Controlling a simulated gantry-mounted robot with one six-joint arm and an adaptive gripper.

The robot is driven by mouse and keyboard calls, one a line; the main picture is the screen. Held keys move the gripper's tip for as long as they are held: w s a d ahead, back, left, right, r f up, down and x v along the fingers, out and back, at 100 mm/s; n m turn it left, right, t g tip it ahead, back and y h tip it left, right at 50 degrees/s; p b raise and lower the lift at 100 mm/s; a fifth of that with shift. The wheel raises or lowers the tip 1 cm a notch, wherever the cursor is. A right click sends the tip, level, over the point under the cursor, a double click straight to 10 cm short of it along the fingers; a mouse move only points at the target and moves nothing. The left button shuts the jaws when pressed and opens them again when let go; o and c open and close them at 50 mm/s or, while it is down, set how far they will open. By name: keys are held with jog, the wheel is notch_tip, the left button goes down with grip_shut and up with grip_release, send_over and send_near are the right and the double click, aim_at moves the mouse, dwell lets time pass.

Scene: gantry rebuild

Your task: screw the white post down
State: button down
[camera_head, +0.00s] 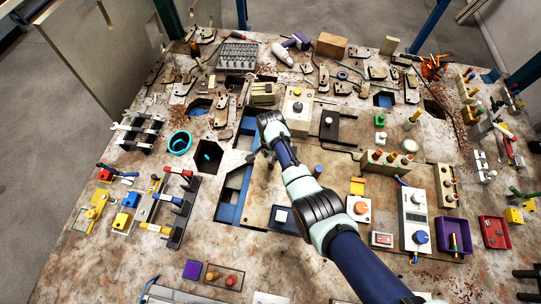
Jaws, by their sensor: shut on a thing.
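My gripper (262,157) is in the middle of the bench, pointing down and to the left below the arm's wrist. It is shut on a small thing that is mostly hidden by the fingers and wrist. This appears to be the white post, but its shape and colour cannot be made out at this size. I cannot tell whether it is upright or tilted, or how deep it sits. The gripper is over the area beside the blue-lined openings (232,193) in the bench top.
A black box (208,156) and a teal ring (180,143) stand left of my gripper. A pale block with a yellow knob (298,107) stands behind it, with a black plate (343,127) to the right. Small fixtures crowd the bench; its front left (120,265) is clearer.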

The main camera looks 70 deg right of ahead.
jog(key=shift+d+r+m, duration=0.1)
jog(key=shift+r+m, duration=0.05)
jog(key=shift+m, duration=0.35)
jog(key=c, duration=0.9)
grip_release()
jog(key=shift+o, duration=0.6)
notch_tip(320, 180, up, 12)
